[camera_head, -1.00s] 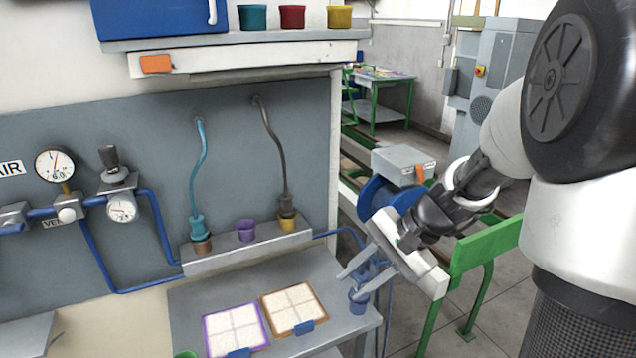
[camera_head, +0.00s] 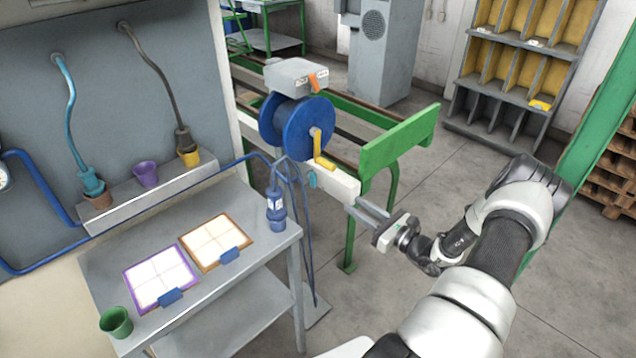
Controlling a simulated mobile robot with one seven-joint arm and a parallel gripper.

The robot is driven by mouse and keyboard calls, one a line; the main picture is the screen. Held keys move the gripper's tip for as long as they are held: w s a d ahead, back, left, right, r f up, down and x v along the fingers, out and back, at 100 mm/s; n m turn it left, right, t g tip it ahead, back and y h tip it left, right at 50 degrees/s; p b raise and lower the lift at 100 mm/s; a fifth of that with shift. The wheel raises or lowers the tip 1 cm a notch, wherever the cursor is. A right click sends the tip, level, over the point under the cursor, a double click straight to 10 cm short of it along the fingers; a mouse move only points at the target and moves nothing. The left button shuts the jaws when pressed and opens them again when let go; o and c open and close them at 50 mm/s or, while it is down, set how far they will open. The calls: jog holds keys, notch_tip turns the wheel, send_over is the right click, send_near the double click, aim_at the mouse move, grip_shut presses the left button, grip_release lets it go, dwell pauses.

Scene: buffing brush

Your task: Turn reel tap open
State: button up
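The blue hose reel (camera_head: 284,128) stands beside the workbench, with a yellow crank handle (camera_head: 321,152) on its right face. A small light-blue lever (camera_head: 312,180) sits below the crank at the white beam; it may be the reel tap, but I cannot tell surely. An orange lever (camera_head: 314,82) sits on the grey box above the reel. My gripper (camera_head: 354,206) is in front and to the right of the reel, below the crank, its fingers pointing left. The fingers look apart and empty, seen at a narrow angle. It appears to touch nothing.
A green rail frame (camera_head: 400,138) stands right behind my gripper. The workbench (camera_head: 255,235) at left carries a blue bottle-like fitting (camera_head: 275,205), two framed pads and a green cup (camera_head: 116,322). Blue hoses hang beside the bench. The floor at right is clear.

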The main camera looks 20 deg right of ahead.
aim_at(312, 179)
jog(key=p+x, duration=0.1)
jog(key=x, duration=1.5)
jog(key=shift+w+a, duration=0.2)
jog(key=shift+w, duration=0.1)
jog(key=shift+c, duration=0.2)
grip_shut()
